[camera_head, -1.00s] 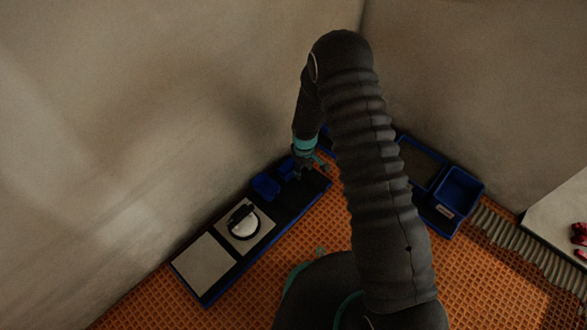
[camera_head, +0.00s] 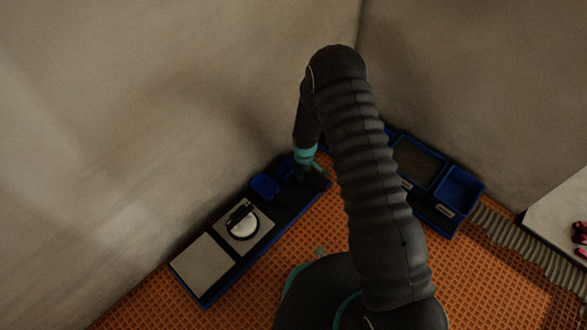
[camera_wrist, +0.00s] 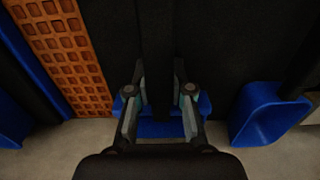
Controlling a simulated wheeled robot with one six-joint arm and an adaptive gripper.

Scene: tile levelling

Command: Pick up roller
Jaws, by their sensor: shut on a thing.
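My gripper (camera_wrist: 160,95) is shut on a dark upright bar, which I take for the roller (camera_wrist: 157,35). The bar runs up the middle of the wrist view between the fingers, and its far end is cut off or lost against the dark tray. In the head view my gripper (camera_head: 314,178) is low over the right end of the long tray (camera_head: 236,266), and the roller cannot be made out there. A blue holder (camera_wrist: 160,130) lies behind the fingers in the wrist view.
Another blue holder (camera_head: 265,186) stands to the left of my gripper. The tray also bears a pale tile and a round white-and-black tool (camera_head: 242,223). A blue bin (camera_head: 459,189) stands at the right. Walls close off the back; the orange grid floor (camera_head: 480,285) is open in front.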

